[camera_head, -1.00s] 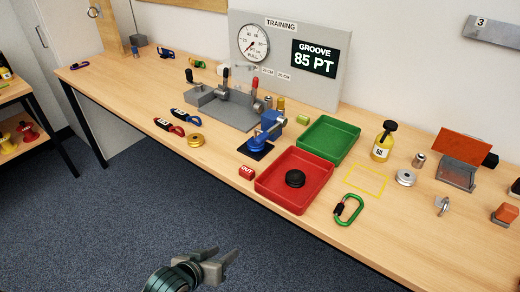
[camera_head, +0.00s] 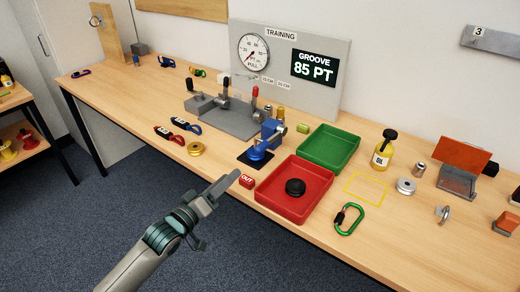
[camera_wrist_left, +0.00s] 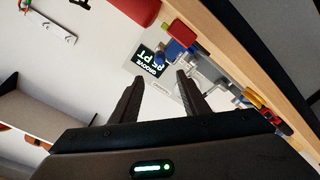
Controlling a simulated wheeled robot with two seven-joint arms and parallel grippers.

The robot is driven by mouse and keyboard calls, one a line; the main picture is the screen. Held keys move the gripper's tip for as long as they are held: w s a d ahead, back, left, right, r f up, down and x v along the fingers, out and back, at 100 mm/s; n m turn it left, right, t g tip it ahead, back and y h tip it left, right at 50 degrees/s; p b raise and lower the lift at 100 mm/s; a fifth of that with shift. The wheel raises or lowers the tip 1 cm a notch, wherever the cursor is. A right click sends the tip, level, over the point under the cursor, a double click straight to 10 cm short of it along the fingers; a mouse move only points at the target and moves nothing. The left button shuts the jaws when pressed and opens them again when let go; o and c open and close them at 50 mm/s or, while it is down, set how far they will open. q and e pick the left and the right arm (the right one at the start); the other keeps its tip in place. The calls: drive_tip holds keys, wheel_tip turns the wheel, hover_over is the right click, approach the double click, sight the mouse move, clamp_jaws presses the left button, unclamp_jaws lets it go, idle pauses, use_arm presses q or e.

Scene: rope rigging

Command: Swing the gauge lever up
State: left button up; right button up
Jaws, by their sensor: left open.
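The grey test fixture (camera_head: 222,118) stands on the bench below the TRAINING panel (camera_head: 335,65), which has a round dial and a screen reading 85 PT. Several upright levers rise from it: black-topped ones (camera_head: 223,83) and a red-topped one (camera_head: 255,92). Which one is the gauge lever I cannot tell. A blue device (camera_head: 263,145) stands on a black pad just in front. My left gripper (camera_head: 225,186) is open and empty at the bench's front edge, well short of the fixture. In the left wrist view its fingers (camera_wrist_left: 157,82) stand apart. My right gripper is not in view.
Right of the fixture are a green tray (camera_head: 350,142) and a red tray (camera_head: 268,198) with a black disc (camera_head: 295,187). A red OUT block (camera_head: 247,181) lies close to my left gripper. Carabiners (camera_head: 163,134) and a brass disc (camera_head: 196,149) lie left of it.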

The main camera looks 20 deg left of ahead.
sight(256, 152)
use_arm(q)
drive_tip(key=shift+w, duration=0.1)
idle(0.3)
drive_tip(key=p+x, duration=0.4)
drive_tip(key=x, duration=1.3)
drive_tip(key=shift+d, duration=0.15)
drive_tip(key=shift+c, duration=0.5)
clamp_jaws()
